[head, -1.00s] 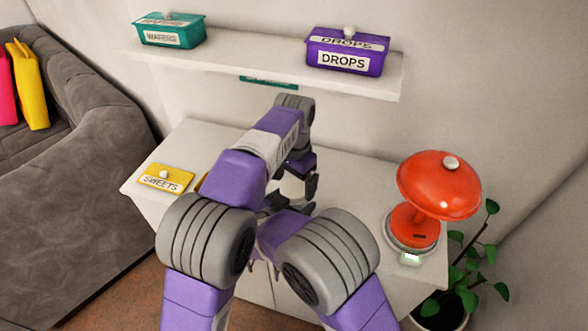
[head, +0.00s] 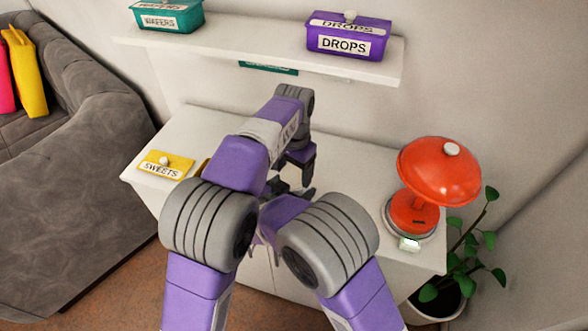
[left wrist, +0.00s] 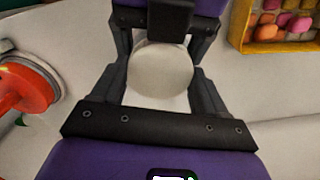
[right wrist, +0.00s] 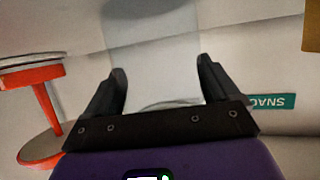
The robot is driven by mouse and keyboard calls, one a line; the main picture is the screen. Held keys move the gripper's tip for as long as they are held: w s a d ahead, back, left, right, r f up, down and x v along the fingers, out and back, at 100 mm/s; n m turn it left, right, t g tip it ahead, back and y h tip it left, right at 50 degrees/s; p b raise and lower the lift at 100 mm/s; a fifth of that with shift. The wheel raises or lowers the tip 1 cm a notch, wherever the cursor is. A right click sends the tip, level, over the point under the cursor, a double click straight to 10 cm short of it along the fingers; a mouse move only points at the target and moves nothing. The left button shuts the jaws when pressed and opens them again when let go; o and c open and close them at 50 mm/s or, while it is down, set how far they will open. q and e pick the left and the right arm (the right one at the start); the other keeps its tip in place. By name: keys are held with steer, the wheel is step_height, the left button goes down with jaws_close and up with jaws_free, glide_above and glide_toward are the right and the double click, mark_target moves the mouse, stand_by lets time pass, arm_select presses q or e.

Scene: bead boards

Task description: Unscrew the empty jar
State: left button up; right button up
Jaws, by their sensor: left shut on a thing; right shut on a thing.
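The jar is clear and looks empty; it stands between the fingers of my right gripper in the right wrist view (right wrist: 165,65). Its round whitish lid (left wrist: 160,70) lies between the fingers of my left gripper (left wrist: 160,88) in the left wrist view. My left gripper (head: 306,176) is shut on the lid from above. My right gripper (right wrist: 163,85) is shut on the jar's body, lower down. In the head view my arms hide most of the jar. Whether lid and jar are apart cannot be told.
A yellow SWEETS lid (head: 167,165) lies on the white cabinet top (head: 345,165), left. A yellow box of sweets (left wrist: 285,40) is beside the jar. A red domed lamp-like thing (head: 438,172) stands right. A shelf above holds a purple DROPS box (head: 347,37) and a teal box (head: 167,17).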

arm_select(q)
steer(key=n, duration=0.6)
steer(key=o, duration=1.2)
steer(key=shift+c, duration=0.2)
steer(key=shift+r, duration=0.1)
